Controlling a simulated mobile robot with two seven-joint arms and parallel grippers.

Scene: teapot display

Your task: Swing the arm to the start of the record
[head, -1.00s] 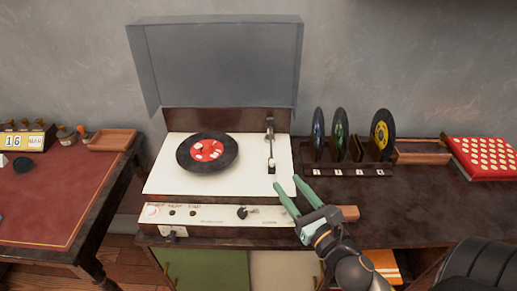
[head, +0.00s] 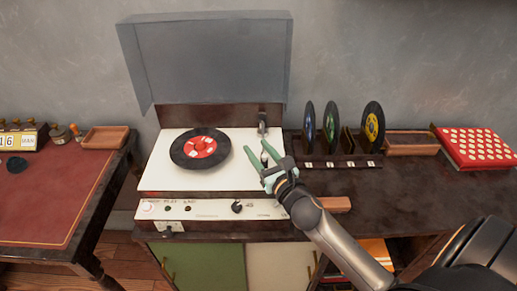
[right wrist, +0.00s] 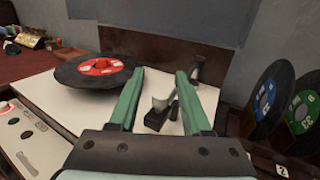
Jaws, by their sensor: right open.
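A black record with a red label (head: 201,148) lies on the white record player (head: 165,180), whose lid stands open. The tonearm (head: 263,130) is at the right of the deck, off the record, and partly hidden by my gripper in the head view. My right gripper (head: 263,158) is open over the deck's right side, its green fingers pointing toward the tonearm. In the right wrist view the tonearm's pale front end (right wrist: 163,103) shows between the two fingers, with no visible grip on it. The record (right wrist: 95,70) is left of the fingers. My left gripper is not in view.
A rack (head: 340,160) with several upright records stands right of the player. A wooden tray (head: 411,145) and a red box with pale dots (head: 475,147) are further right. The raised grey lid (head: 205,60) stands behind the deck.

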